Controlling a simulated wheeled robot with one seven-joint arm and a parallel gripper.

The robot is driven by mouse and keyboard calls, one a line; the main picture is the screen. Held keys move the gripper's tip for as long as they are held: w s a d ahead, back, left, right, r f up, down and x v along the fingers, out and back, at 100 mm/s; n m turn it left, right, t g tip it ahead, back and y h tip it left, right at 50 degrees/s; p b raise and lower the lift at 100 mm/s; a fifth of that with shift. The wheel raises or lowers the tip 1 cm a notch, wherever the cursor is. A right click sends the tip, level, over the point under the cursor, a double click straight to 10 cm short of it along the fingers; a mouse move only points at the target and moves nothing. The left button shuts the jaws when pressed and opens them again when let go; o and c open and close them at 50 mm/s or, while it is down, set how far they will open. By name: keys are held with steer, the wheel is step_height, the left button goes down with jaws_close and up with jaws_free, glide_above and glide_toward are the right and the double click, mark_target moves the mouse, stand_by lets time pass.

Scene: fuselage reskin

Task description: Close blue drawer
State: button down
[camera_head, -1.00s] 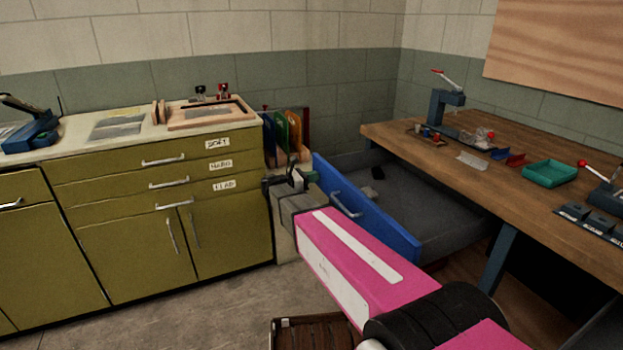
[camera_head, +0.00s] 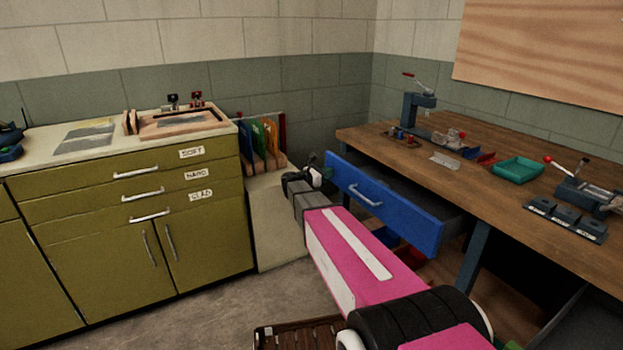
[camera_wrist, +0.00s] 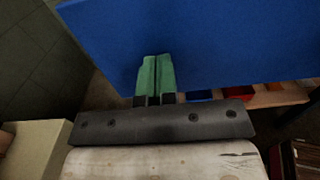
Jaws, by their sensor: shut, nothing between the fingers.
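The blue drawer (camera_head: 397,215) is under the wooden workbench. Its front stands out from the bench, and a strip of dark grey interior shows behind it, so it is partly open. Its silver handle (camera_head: 366,196) is on the front face. My gripper (camera_head: 326,160) is at the left end of the drawer front, partly hidden by its own wrist. In the wrist view, the green fingers (camera_wrist: 155,72) are together and empty, with their tips over the blue drawer front (camera_wrist: 210,40). I cannot tell whether they touch it.
The wooden workbench (camera_head: 480,165) carries a teal tray (camera_head: 517,170) and small tools. A bench leg (camera_head: 473,258) stands right of the drawer. An olive cabinet (camera_head: 140,235) is at left. A brown slatted crate (camera_head: 300,335) lies on the floor in front.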

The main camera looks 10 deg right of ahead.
steer(key=x, duration=1.2)
steer(key=shift+w+d, duration=0.1)
steer(key=shift+d, duration=0.15)
